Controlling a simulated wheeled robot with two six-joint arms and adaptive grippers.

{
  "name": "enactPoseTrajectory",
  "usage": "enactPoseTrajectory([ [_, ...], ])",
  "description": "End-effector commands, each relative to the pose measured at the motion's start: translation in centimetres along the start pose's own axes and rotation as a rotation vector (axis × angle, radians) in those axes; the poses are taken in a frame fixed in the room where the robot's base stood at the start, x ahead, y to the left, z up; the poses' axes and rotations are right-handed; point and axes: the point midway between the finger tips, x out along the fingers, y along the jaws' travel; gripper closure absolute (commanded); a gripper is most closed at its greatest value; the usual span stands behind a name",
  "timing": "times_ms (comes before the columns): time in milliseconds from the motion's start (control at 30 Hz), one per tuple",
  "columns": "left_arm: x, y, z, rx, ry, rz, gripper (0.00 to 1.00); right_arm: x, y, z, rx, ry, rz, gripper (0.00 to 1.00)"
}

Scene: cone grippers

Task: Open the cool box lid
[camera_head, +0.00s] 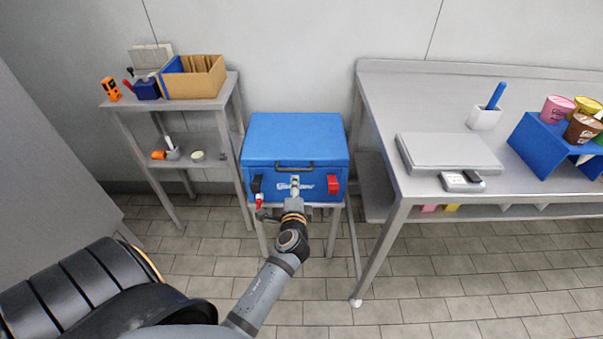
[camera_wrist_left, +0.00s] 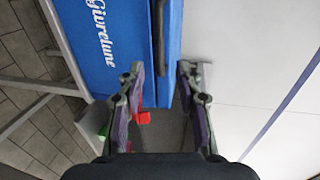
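The blue cool box (camera_head: 293,180) stands on a low metal stand, its lid (camera_head: 295,135) down. A dark handle (camera_head: 281,164) runs along the lid's front edge; it also shows in the left wrist view (camera_wrist_left: 158,35). My left gripper (camera_head: 295,185) is at the box's front, below the handle. In the left wrist view my left gripper (camera_wrist_left: 160,70) is open, its fingers apart with the blue box edge between them. I cannot tell whether they touch it. My right gripper is out of view.
A steel table (camera_head: 376,110) stands close on the right, with a scale (camera_head: 448,152) and a blue cup rack (camera_head: 545,145). A small shelf (camera_head: 190,103) with a cardboard box (camera_head: 205,78) stands on the left. A wall is behind; tiled floor lies in front.

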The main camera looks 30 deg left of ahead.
Motion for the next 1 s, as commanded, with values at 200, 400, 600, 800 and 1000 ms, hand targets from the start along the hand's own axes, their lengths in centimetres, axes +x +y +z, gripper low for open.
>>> enactPoseTrajectory([
  [200,4.0,-0.2,-0.1,0.002,0.002,-0.005,0.65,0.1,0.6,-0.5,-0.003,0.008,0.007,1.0],
  [400,8.0,0.0,0.0,0.0,0.001,-0.001,0.65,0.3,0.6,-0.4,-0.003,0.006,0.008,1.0],
  [600,9.9,0.0,0.0,-0.002,0.001,0.001,0.65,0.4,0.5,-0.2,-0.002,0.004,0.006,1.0],
  [800,10.2,0.0,0.0,-0.002,0.002,0.001,0.65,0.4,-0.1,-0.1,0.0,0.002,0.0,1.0],
  [1000,10.1,0.0,0.0,-0.002,0.002,0.001,0.81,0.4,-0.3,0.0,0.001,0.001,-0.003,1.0],
])
